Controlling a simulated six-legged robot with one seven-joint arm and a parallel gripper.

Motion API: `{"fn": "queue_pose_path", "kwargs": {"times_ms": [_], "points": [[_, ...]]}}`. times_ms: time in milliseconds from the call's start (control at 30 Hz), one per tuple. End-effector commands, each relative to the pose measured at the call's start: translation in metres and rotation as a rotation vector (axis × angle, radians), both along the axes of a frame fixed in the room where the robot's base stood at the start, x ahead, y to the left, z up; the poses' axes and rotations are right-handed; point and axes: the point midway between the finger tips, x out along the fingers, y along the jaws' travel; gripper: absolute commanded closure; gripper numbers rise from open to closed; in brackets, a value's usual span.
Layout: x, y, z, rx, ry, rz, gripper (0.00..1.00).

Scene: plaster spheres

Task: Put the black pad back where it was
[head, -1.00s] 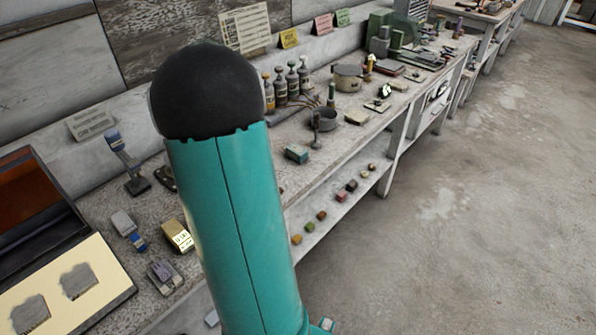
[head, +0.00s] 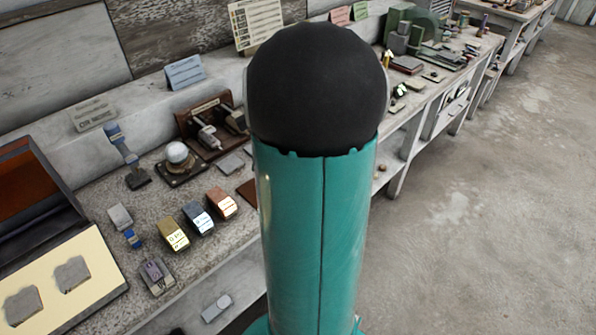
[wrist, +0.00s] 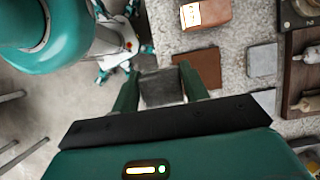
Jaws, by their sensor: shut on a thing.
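In the wrist view my gripper (wrist: 162,83) is shut on the black pad (wrist: 161,90), a dark grey square held between the two green fingers. A brown square pad (wrist: 198,68) lies on the speckled bench just beyond the held pad, and a light grey square pad (wrist: 263,60) lies to its right. In the head view my teal arm hides the gripper and the held pad. There, part of the brown pad (head: 247,191) shows beside my arm, with a grey pad (head: 231,163) behind it. I cannot tell the held pad's height above the bench.
Gold (head: 173,234), blue-grey (head: 197,217) and copper (head: 222,203) blocks stand in a row on the bench. A white sphere (head: 177,153) sits on a dark base near a wooden rack (head: 212,125). An open case (head: 75,309) is at the left.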

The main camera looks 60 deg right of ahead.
Motion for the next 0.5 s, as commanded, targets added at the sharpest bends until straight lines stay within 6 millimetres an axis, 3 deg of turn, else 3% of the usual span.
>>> {"fn": "queue_pose_path", "kwargs": {"times_ms": [200, 500], "points": [[0.006, -0.002, -0.005, -0.001, 0.002, 0.006, 0.80], [0.030, -0.056, -0.032, 0.001, 0.002, 0.008, 0.80]]}}
